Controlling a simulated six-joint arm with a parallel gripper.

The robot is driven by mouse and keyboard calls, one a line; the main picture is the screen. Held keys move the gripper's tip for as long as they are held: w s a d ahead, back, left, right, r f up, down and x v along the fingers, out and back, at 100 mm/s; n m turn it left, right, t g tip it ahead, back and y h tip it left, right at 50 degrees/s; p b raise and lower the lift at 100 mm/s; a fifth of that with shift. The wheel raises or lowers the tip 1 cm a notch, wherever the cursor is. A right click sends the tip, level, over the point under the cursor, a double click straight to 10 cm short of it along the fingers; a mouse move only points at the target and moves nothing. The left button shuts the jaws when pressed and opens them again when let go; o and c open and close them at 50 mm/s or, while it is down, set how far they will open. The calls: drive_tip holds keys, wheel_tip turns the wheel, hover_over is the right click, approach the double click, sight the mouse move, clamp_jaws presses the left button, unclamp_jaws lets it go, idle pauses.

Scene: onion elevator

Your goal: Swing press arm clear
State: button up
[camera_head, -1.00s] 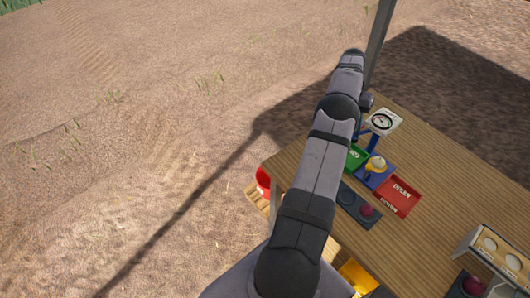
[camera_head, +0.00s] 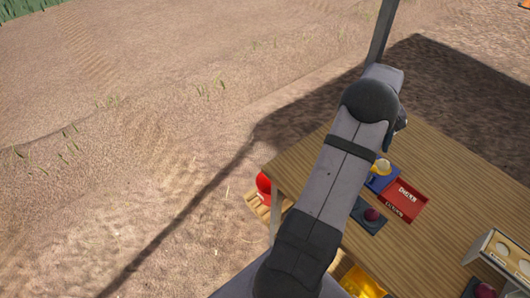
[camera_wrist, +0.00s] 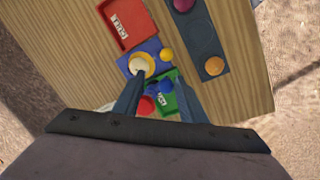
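In the wrist view my gripper (camera_wrist: 160,78) is open, its two dark blue fingers apart and pointing down over the table. A blue part (camera_wrist: 158,88) and a red knob (camera_wrist: 146,105) show between or near the fingers; I cannot tell for certain which piece is the press arm, or whether a finger touches it. In the head view my arm hides the gauge and most of my gripper.
A red tray (camera_head: 404,200) lies beside the blue plate. A green tray (camera_wrist: 169,98) lies below the fingers in the wrist view. A white-framed rack (camera_head: 503,252) stands at the right. Bare wood (camera_head: 455,180) lies behind the red tray.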

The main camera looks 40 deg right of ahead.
drive_tip(key=s+d+n+t, duration=0.1)
drive_tip(key=s+d+n, duration=0.2)
drive_tip(key=s+n, duration=0.25)
wheel_tip(320, 180, up, 7)
drive_tip(key=a+b, duration=0.1)
drive_tip(key=b, duration=0.1)
drive_tip(key=w+a, duration=1)
drive_tip(key=w, duration=0.4)
drive_tip(key=w+a, duration=0.4)
drive_tip(key=a, duration=0.7)
drive_tip(key=w+a+f+n+t+y+p, duration=0.1)
drive_tip(key=w+a, duration=0.4)
drive_tip(key=a, duration=0.7)
drive_tip(key=shift+f, duration=0.3)
